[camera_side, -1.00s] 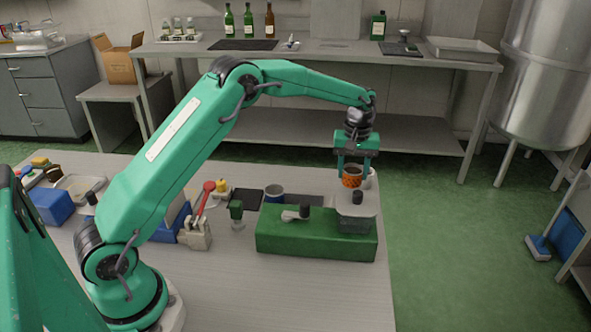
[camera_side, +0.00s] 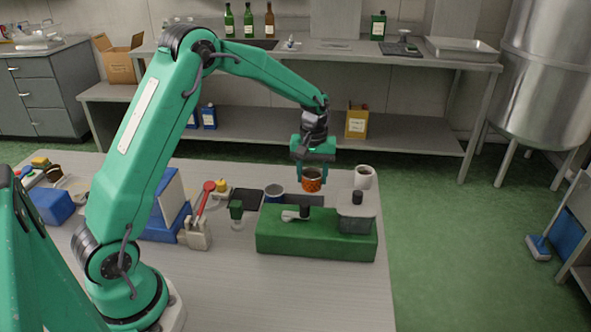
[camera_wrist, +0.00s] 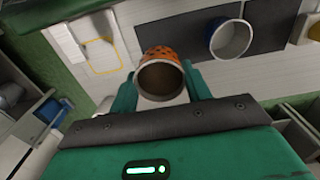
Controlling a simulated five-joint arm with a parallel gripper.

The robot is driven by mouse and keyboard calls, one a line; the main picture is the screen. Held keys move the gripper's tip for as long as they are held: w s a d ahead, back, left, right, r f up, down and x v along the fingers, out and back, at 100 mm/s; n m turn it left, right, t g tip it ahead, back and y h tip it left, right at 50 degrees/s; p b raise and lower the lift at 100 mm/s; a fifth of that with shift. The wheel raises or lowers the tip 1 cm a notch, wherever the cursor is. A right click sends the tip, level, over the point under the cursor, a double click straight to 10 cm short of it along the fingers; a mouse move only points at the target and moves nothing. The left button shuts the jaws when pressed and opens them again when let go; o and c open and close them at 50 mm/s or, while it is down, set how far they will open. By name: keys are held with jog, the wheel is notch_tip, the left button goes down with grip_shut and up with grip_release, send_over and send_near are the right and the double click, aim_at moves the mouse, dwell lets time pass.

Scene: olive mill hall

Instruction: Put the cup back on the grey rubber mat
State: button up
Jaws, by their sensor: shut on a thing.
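My gripper (camera_side: 312,170) is shut on an orange patterned cup (camera_side: 312,184). In the wrist view the cup (camera_wrist: 157,52) sits between the two fingers, its pale rim and brown inside facing the camera. Two dark grey mats lie side by side, one near the cup (camera_wrist: 180,14) and one farther right (camera_wrist: 275,25) in the wrist view. I cannot tell for sure which is the rubber one. The cup appears over or beside the near mat; the gap beneath it is hard to judge. A blue cup with a white inside (camera_wrist: 229,40) stands at the mats' adjoining edges.
A white cup (camera_side: 364,179) stands to the right of the held cup. The table's right edge is close.

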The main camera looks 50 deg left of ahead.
aim_at(312, 191)
jog(key=shift+f, duration=0.15)
jog(key=shift+f, duration=2.45)
jog(key=shift+f, duration=0.35)
jog(key=o, duration=1.3)
jog(key=shift+c, duration=0.2)
jog(key=shift+r, duration=0.1)
jog(key=shift+r, duration=3.4)
